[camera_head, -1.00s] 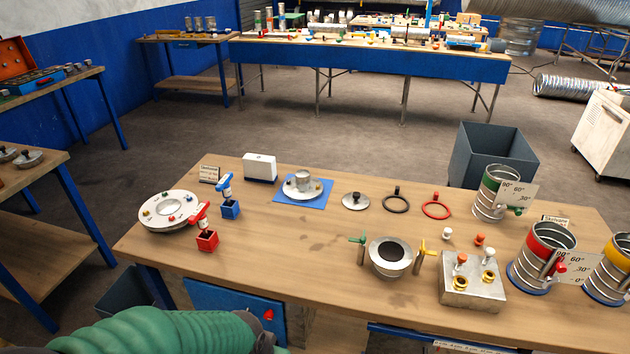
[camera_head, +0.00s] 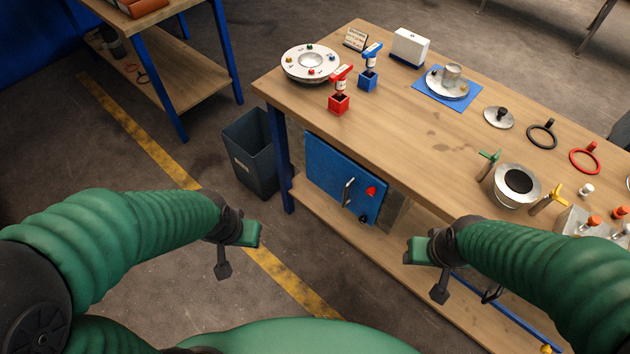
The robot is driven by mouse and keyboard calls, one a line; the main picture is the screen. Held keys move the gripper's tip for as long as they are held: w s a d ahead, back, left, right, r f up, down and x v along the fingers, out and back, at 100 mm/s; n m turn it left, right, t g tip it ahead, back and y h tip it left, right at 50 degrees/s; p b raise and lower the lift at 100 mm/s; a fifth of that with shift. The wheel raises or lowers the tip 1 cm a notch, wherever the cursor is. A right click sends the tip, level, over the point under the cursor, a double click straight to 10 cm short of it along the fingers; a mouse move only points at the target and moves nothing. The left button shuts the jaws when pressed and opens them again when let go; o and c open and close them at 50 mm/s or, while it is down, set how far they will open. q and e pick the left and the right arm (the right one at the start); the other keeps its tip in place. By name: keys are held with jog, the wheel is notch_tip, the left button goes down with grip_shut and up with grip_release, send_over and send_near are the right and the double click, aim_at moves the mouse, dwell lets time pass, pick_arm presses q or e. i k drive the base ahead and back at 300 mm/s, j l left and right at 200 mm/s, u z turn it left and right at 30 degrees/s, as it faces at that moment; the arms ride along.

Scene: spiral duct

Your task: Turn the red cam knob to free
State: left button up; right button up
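A red knob (camera_head: 371,191) sits on the upper right of the front of a blue cabinet (camera_head: 328,171) under the workbench. A silver bar handle (camera_head: 347,192) is to its left, and a dark round part (camera_head: 363,219) is below it. My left gripper (camera_head: 236,250) hangs over the floor, left of the cabinet and apart from it. My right gripper (camera_head: 428,268) is to the right of and below the knob in the picture, apart from it. Neither gripper visibly holds anything. The finger openings are too unclear to judge.
The workbench (camera_head: 430,130) carries a red valve stand (camera_head: 339,101), a blue valve stand (camera_head: 369,77), a round flange (camera_head: 310,63) and several other parts. A grey bin (camera_head: 252,152) stands left of the cabinet. A lower shelf (camera_head: 330,213) runs below it. The floor in front is clear.

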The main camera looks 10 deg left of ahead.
aim_at(370, 191)
jog(key=j+z, duration=0.15)
jog(key=j, duration=1.4)
